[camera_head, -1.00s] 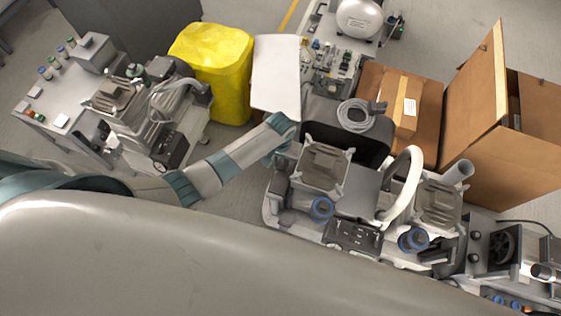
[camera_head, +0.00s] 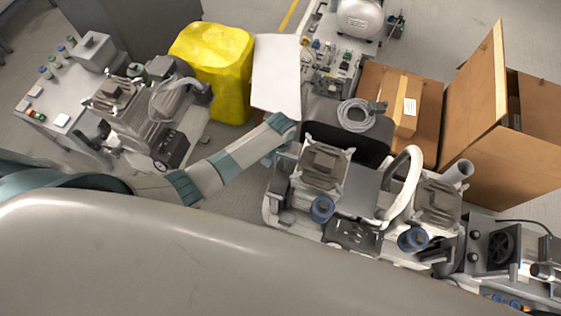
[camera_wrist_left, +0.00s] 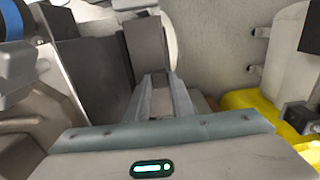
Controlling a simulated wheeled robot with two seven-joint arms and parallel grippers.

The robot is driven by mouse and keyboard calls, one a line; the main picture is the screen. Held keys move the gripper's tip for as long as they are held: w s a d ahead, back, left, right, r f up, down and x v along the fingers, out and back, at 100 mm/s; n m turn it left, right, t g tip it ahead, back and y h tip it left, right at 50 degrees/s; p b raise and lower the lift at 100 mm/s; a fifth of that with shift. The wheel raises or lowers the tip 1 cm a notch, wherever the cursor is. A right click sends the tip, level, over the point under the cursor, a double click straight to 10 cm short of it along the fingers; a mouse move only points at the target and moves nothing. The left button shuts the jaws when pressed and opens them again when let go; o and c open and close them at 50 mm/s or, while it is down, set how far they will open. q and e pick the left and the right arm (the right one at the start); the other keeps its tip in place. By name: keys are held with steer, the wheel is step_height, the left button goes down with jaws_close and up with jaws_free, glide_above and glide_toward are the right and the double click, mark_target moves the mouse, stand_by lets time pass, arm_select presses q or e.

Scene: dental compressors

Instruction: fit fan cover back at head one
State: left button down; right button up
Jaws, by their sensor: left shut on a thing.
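The compressor unit in the head view has two ribbed heads, a left one (camera_head: 324,166) and a right one (camera_head: 438,203). My left arm reaches to the left side of the left head. My left gripper (camera_head: 279,155) is there, mostly hidden by its own wrist. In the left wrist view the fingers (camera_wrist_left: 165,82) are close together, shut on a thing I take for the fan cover. A pale rounded piece (camera_wrist_left: 172,45) shows past the fingertips, partly behind a dark grey block (camera_wrist_left: 145,48). I cannot tell whether the held piece touches the head.
A blue-capped part (camera_head: 321,208) sits by the left head, and a white curved hose (camera_head: 405,180) stands between the heads. Another compressor (camera_head: 150,120) stands at left.

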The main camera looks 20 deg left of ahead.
arm_select(q)
steer(key=shift+f, duration=0.1)
stand_by(0.5)
steer(key=c, duration=1)
jaws_free()
steer(key=shift+p, duration=0.3)
steer(key=shift+r+p, duration=3.5)
steer(key=shift+p, duration=0.35)
steer(key=shift+s, duration=0.15)
